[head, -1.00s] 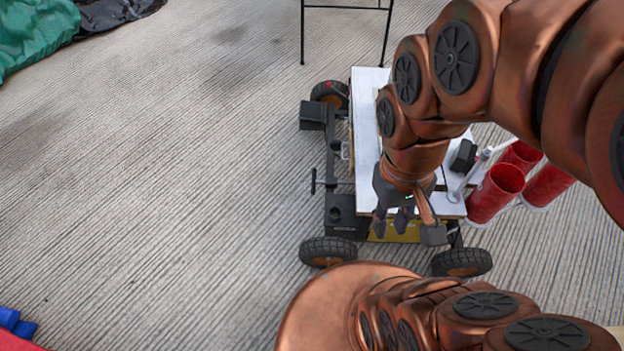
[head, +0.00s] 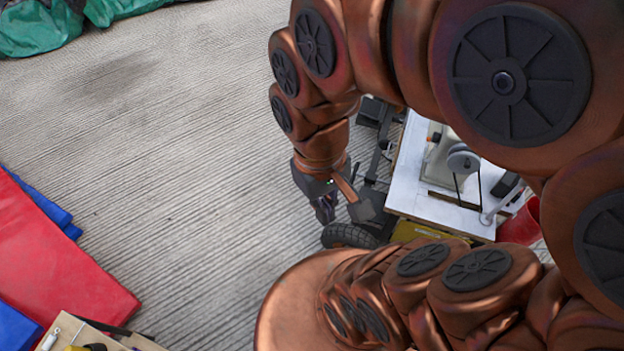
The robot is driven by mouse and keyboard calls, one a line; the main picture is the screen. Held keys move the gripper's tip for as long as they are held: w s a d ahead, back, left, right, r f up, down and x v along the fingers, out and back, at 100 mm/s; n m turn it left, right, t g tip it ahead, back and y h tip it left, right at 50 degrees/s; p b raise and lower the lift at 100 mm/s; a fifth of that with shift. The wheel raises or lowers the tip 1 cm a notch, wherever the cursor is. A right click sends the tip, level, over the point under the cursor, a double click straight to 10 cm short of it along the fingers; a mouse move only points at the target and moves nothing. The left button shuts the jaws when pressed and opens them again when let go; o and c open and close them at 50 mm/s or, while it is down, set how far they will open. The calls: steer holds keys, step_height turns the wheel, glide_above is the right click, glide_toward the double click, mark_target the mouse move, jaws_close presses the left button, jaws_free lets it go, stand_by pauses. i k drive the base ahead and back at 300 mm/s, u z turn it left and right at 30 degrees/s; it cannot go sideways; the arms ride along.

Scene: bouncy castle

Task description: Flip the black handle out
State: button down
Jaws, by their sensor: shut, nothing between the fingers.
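A wheeled cart with a white top (head: 410,178) stands right of centre, largely covered by my copper arm. Its dark side frame (head: 376,160) shows in part beside my gripper. The small black T-shaped handle seen earlier on the cart's left side cannot be made out now; my gripper and arm cover much of that area. My gripper (head: 328,207) is shut and empty, pointing down at the cart's left side, above a black wheel (head: 348,236). I cannot tell whether it touches the cart.
A machine with a grey pulley (head: 463,159) sits on the cart top. A red bucket (head: 524,222) stands right of it. Red mats (head: 65,255) and blue mats lie at left, a wooden box (head: 75,332) at bottom left. Green fabric (head: 40,28) lies far left. The concrete floor between is clear.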

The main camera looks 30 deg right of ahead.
mark_target(355, 173)
steer(key=u, duration=1.25)
steer(key=i, duration=0.8)
steer(key=z, duration=1.65)
steer(key=i, duration=0.3)
steer(key=z, duration=0.9)
